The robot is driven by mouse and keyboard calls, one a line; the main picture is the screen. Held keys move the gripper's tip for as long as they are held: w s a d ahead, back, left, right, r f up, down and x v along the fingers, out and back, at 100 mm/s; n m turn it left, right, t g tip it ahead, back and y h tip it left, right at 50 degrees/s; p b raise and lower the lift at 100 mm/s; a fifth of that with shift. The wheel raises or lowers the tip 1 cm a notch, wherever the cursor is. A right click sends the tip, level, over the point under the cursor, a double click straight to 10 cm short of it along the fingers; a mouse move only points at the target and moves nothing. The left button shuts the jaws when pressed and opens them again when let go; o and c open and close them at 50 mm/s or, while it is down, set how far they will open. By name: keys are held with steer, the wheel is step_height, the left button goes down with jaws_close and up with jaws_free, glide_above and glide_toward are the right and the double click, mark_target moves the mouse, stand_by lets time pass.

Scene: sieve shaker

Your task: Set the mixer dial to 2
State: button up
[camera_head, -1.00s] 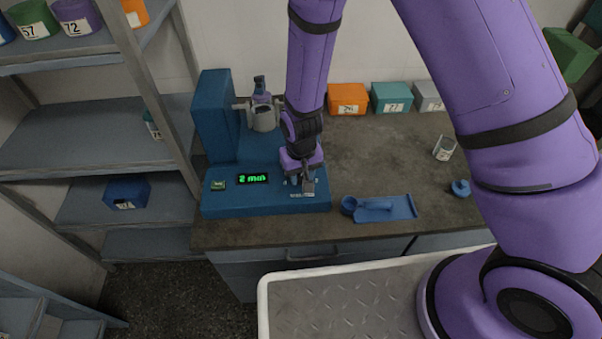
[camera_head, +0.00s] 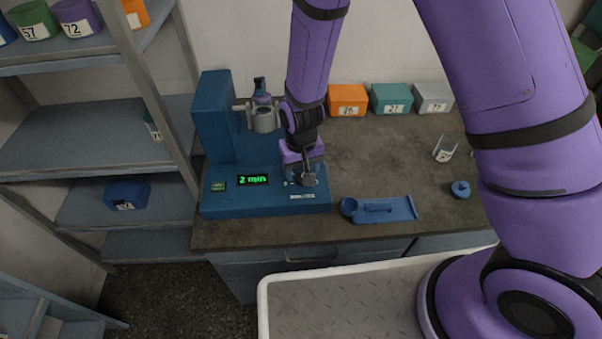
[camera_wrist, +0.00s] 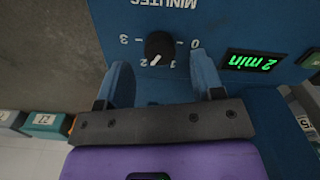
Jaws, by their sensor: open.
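The blue mixer (camera_head: 225,203) stands at the left end of the bench. Its green display (camera_head: 253,180) reads "2 min". In the wrist view, the black dial (camera_wrist: 158,47) sits under the word MINUTES, with marks 0 to 3 around it. Its white pointer is turned toward the 2 side. The display also shows in the wrist view (camera_wrist: 251,62). My gripper (camera_wrist: 163,80) is open, with its two blue fingers apart. The dial lies just beyond the fingertips, and nothing is seen held. In the head view, my gripper (camera_head: 304,178) is over the mixer's front right and hides the dial.
A grey cup (camera_head: 263,119) is held in the mixer. A blue tray (camera_head: 400,208) with a scoop-like piece lies to its right. A blue knob-like piece (camera_head: 460,189) and a clear beaker (camera_head: 445,150) stand farther right. Orange, teal and grey boxes line the wall. A shelf stands left.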

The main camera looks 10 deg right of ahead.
step_height(320, 180, up, 8)
stand_by(0.4)
stand_by(0.4)
steer(key=s+d+r+m+t+y, duration=0.1)
steer(key=d+r, duration=0.5)
steer(key=r, duration=0.4)
steer(key=s+d+r+t, duration=0.1)
steer(key=d+r, duration=0.5)
steer(key=r, duration=0.4)
steer(key=s+d+r+t, duration=0.1)
steer(key=s+d+r, duration=0.5)
steer(key=s, duration=0.2)
steer(key=s+d+r+m+t+h, duration=0.1)
steer(key=s+d+r+t, duration=0.1)
steer(key=s+d+r, duration=0.4)
steer(key=s, duration=0.2)
steer(key=shift+s+d+r+m, duration=0.25)
steer(key=shift+s+d+m, duration=0.05)
steer(key=shift+s, duration=0.05)
steer(key=shift+c, duration=0.3)
